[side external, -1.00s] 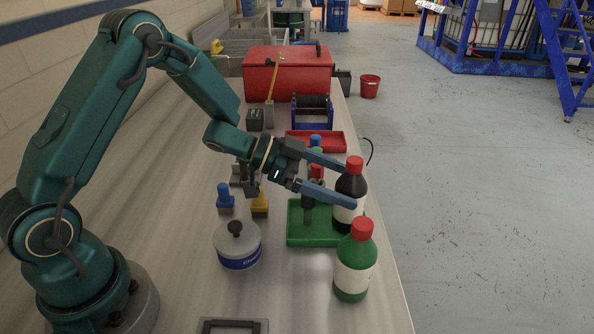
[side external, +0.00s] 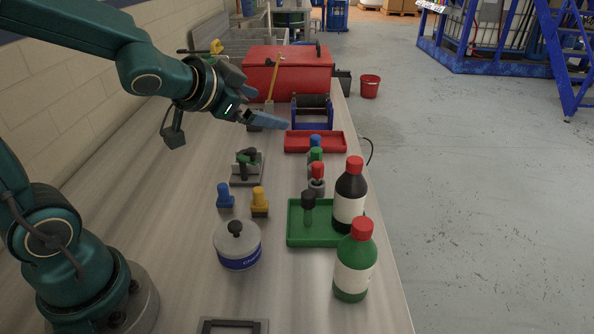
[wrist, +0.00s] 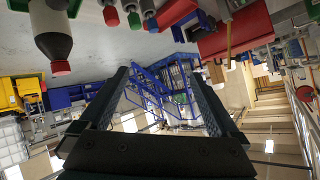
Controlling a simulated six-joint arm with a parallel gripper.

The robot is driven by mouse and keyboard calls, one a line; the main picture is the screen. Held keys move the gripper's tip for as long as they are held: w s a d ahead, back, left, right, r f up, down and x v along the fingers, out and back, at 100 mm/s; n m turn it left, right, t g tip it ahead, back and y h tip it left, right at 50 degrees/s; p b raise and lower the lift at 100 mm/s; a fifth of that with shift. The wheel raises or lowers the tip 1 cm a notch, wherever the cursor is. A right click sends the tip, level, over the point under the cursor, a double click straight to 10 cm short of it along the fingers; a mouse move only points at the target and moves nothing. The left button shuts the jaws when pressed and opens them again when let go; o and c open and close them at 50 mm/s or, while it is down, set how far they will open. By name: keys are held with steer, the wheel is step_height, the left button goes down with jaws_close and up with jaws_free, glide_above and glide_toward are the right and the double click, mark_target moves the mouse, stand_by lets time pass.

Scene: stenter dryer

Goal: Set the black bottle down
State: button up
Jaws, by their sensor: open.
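The black bottle (side external: 350,192) with a red cap and white label stands upright at the right edge of the green tray (side external: 298,220); I cannot tell whether its base is in the tray or beside it. It also shows upside down at the upper left of the wrist view (wrist: 53,30). My gripper (side external: 268,120) is open and empty, well up and to the left of the bottle, near the red tray. The wrist view shows its two fingers (wrist: 158,85) apart with nothing between them.
A green bottle (side external: 355,262) with a red cap stands close in front of the black one. A white pot (side external: 238,248), blue and yellow stamps (side external: 259,203) and several small colour-topped items stand nearby. A red toolbox (side external: 288,72) and red tray (side external: 315,143) lie behind.

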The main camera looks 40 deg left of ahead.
steer(key=s+d+f+n+g+h, duration=0.1)
steer(key=s+d+g, duration=0.2)
steer(key=s, duration=0.6)
steer(key=s+d+f+n+g+h, duration=0.1)
steer(key=s+d+f+g, duration=0.1)
steer(key=s, duration=0.7)
steer(key=shift+d+f+n+g, duration=0.15)
steer(key=shift+d+n+g, duration=0.25)
steer(key=shift+d, duration=0.55)
